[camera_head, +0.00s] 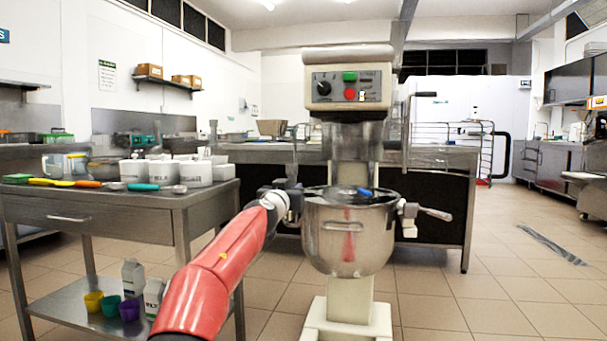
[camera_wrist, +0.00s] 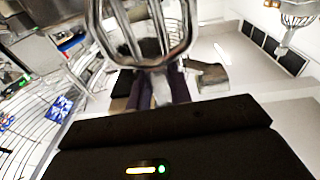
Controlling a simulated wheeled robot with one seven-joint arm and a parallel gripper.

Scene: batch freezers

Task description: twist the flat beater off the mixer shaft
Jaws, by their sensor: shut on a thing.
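The mixer (camera_head: 350,88) stands in the middle of the head view, with its steel bowl (camera_head: 330,240) below the head. My gripper (camera_head: 285,198) is just left of the bowl's rim, at the end of my red arm. In the wrist view the two dark fingers of my gripper (camera_wrist: 160,88) are shut on the flat beater (camera_wrist: 150,35), a shiny metal frame with several bars. The beater fills the top middle of that view. The place where the shaft meets a tool is not clear in either view.
A steel table (camera_head: 120,205) at left holds white tubs (camera_head: 195,173) and coloured utensils. Milk cartons and cups are on its lower shelf. A blue item (camera_head: 365,192) shows at the bowl's top. A side handle (camera_head: 435,213) sticks out right of the bowl. The floor at right is mostly clear.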

